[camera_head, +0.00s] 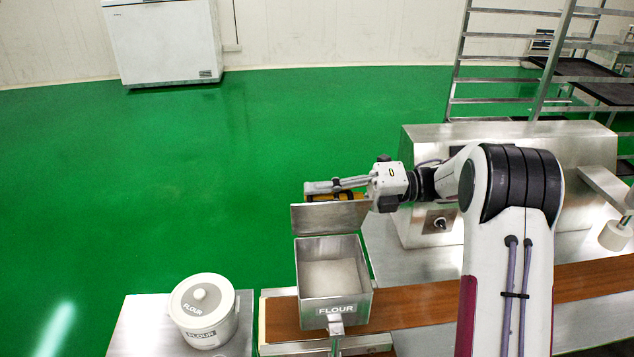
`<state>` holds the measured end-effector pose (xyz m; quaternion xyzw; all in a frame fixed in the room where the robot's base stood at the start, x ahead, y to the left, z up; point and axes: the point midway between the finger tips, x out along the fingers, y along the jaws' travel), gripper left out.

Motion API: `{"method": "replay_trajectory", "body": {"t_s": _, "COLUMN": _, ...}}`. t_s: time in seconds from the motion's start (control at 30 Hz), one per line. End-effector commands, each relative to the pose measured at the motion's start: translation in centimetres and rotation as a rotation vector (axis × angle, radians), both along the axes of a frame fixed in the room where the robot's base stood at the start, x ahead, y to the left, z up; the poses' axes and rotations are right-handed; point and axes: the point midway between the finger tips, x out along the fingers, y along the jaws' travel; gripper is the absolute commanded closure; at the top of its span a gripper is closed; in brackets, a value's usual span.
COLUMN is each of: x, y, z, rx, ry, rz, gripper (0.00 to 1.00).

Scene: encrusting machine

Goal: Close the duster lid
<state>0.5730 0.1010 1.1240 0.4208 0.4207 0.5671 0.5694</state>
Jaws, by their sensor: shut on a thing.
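The duster (333,301) is a square steel box labelled FLOUR, open at the top, with white flour inside. Its steel duster lid (328,218) stands raised at the back edge of the box, close to upright. My gripper (322,190) reaches in from the right, lying level along the top edge of the lid. It is shut on the lid. The lid hides the lower part of the fingers, so the exact contact is not visible.
A white round flour tub (205,308) with a lid stands on a steel table at the lower left. A steel machine (430,215) stands behind my arm on the right. A brown belt (590,285) runs right from the duster. The space left of the lid is clear.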

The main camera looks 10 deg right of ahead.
Motion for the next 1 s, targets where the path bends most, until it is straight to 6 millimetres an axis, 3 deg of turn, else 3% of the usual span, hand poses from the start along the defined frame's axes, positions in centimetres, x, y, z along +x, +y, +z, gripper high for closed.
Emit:
{"method": "replay_trajectory", "body": {"t_s": 0.37, "x": -3.4, "y": -0.1, "z": -0.8, "rx": 0.006, "ry": -0.218, "rz": 0.002, "gripper": 1.0}}
{"method": "replay_trajectory", "body": {"t_s": 1.0, "x": -8.1, "y": -0.1, "z": -4.5, "rx": 0.006, "ry": -0.58, "rz": 0.005, "gripper": 1.0}}
